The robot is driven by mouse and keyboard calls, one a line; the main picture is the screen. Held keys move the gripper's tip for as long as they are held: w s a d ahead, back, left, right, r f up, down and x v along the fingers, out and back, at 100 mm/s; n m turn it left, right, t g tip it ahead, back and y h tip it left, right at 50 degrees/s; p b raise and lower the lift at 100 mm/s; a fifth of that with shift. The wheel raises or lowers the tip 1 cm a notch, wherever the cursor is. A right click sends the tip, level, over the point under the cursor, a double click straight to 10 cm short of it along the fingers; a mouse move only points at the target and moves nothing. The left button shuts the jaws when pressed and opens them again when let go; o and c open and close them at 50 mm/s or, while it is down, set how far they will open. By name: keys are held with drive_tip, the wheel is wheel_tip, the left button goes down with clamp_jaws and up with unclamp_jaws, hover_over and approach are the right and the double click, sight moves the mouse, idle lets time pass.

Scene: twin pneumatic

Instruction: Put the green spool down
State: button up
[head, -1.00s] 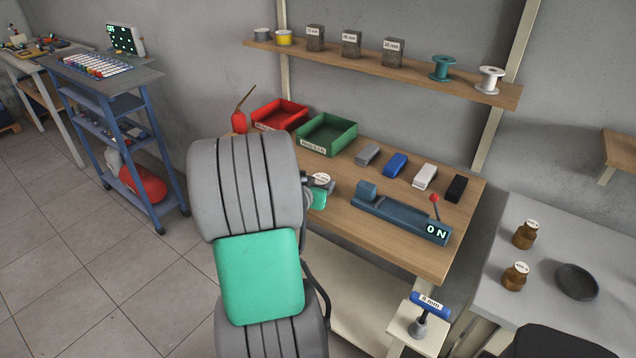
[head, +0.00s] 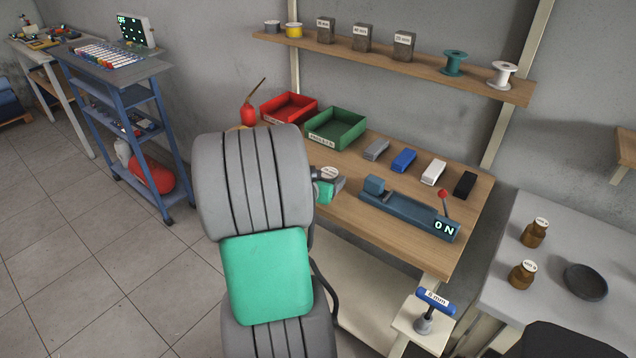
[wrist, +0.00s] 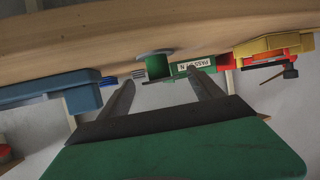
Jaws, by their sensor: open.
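A green spool (wrist: 154,66) shows in the wrist view, which is upside down. One flange appears to rest against the wooden bench top (wrist: 120,32). My gripper (wrist: 161,78) is open, with one dark finger on each side of the spool and gaps visible to both. Another teal-green spool (head: 454,62) stands on the wall shelf.
A green bin (head: 337,128) and red bin (head: 288,108) stand at the bench's back. A blue device (head: 410,213) reading ON lies right of my gripper. Several small blocks, among them a blue one (head: 403,160), line the back. The shelf (head: 400,65) hangs above.

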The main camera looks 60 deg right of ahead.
drive_tip(key=v, duration=1.1)
drive_tip(key=w+a+f+n+t+y, duration=0.1)
drive_tip(key=w+a+f+n+y, duration=0.2)
drive_tip(key=a, duration=0.4)
drive_tip(key=w+a+n+t+y, duration=0.1)
drive_tip(key=w+a+n+y, duration=0.1)
drive_tip(key=w+a, duration=0.35)
drive_tip(key=w+a+f+n+t+y, duration=0.1)
drive_tip(key=w+a+f+n+y, duration=0.15)
drive_tip(key=a, duration=0.55)
drive_tip(key=s+a+n+y, duration=0.1)
drive_tip(key=a+n+y, duration=0.1)
drive_tip(key=a, duration=0.5)
drive_tip(key=s+a+n+g+y, duration=0.1)
drive_tip(key=a+n+y, duration=0.1)
drive_tip(key=a+n, duration=0.2)
drive_tip(key=s+a+n+y, duration=0.2)
drive_tip(key=a+n, duration=0.1)
drive_tip(key=a, duration=0.7)
drive_tip(key=shift+a+r+g+b, duration=0.25)
drive_tip(key=shift+r+g+b, duration=0.1)
drive_tip(key=shift+r, duration=0.1)
drive_tip(key=shift+n, duration=0.25)
